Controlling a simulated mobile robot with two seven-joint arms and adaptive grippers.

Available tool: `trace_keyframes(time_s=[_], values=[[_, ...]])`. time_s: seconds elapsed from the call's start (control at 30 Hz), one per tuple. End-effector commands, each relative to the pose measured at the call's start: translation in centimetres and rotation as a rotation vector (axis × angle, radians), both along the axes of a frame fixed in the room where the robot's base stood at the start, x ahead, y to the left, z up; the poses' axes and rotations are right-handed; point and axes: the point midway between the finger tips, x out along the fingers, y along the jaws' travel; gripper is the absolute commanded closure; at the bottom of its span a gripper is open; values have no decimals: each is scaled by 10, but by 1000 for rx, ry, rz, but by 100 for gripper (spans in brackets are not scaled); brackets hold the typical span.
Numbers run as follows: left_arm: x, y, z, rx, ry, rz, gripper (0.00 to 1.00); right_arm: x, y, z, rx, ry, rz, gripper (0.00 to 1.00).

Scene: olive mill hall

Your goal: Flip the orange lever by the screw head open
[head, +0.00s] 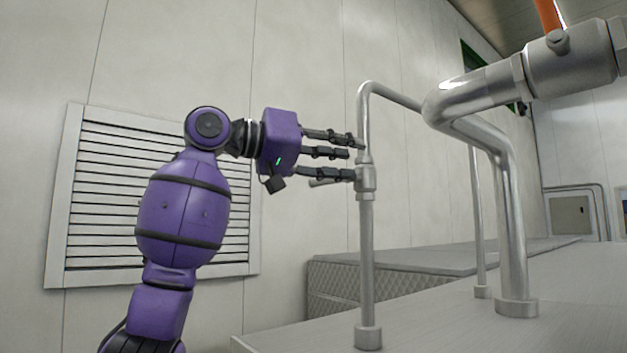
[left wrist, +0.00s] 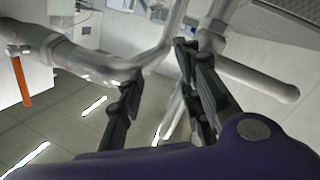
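The orange lever (head: 547,14) stands up from a thick steel valve body (head: 575,60) at the top right of the head view; its upper end is cut off by the frame. In the left wrist view the orange lever (left wrist: 20,80) shows at the far left, well away from the fingers. My left gripper (head: 352,160) is open with its fingers spread, their tips at the thin steel pipe; I cannot tell if they touch it. The fingers also show apart in the left wrist view (left wrist: 165,100). I cannot make out a screw head. My right gripper is not in view.
The thin pipe (head: 366,250) stands upright on a grey surface (head: 430,325), with a small grey handle (head: 324,183) below my fingers. A thick bent pipe (head: 512,220) stands between my gripper and the orange lever. A louvred vent (head: 100,200) is behind my arm.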

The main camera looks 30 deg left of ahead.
Motion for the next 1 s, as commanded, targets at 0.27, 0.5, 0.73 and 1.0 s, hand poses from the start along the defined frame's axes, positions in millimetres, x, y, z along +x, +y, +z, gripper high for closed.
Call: trace_keyframes(time_s=[0.27,0.5,0.73,1.0], values=[[11,22,-25,-46,44,25,67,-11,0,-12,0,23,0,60],[13,28,-30,-59,54,31,67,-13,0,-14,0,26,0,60],[12,29,-30,-60,54,32,67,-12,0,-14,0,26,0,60],[12,28,-30,-59,54,32,67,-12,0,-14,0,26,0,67]])
